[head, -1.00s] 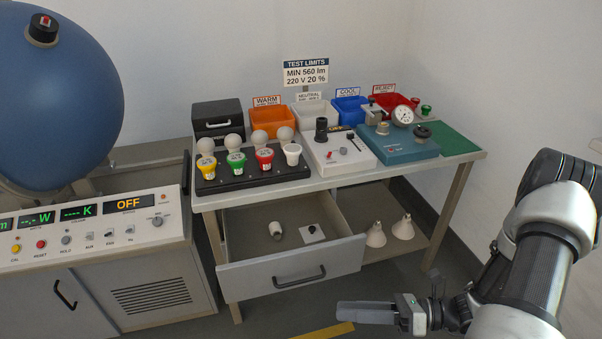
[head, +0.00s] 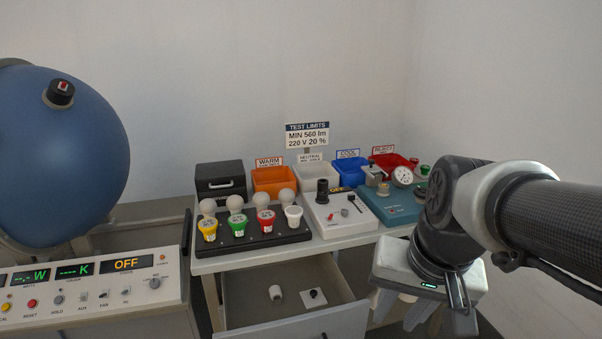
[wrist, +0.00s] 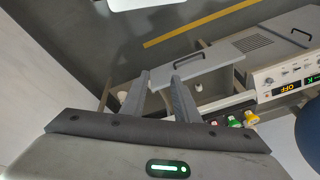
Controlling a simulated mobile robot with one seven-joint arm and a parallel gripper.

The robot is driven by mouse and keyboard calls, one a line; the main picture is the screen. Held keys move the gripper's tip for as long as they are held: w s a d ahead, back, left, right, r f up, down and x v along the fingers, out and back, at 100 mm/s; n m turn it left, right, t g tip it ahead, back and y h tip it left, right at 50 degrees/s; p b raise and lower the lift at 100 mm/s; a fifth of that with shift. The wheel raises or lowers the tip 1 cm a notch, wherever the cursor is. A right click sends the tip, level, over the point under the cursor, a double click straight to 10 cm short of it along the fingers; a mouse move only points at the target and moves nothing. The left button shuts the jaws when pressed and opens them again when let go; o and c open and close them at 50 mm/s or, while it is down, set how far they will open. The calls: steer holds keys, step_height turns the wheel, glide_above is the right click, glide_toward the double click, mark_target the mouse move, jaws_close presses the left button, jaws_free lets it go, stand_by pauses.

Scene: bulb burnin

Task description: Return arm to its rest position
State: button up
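My arm (head: 530,215) reaches in from the right in the head view, with its wrist bent down in front of the right part of the bench. My gripper (wrist: 159,84) shows two grey fingers apart with nothing held between them in the wrist view. In the head view my gripper (head: 408,302) points down near the right end of the open drawer, and its fingertips are partly hidden and faint. It appears clear of the bench and drawer.
The open drawer (head: 250,287) holds a small white cylinder (head: 275,292) and a small plate (head: 314,298). On the bench are a black bulb rack (head: 240,249), a white tester (head: 345,222), a teal gauge unit (head: 395,208) and coloured bins. A blue sphere (head: 65,150) stands left.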

step_height(320, 180, up, 22)
steer(key=s+n+t+p, duration=0.2)
steer(key=n+p, duration=0.1)
steer(key=p, duration=1.5)
steer(key=shift+s+a+f+h, duration=0.15)
steer(key=shift+s+a+h, duration=0.05)
steer(key=shift+s+h, duration=0.15)
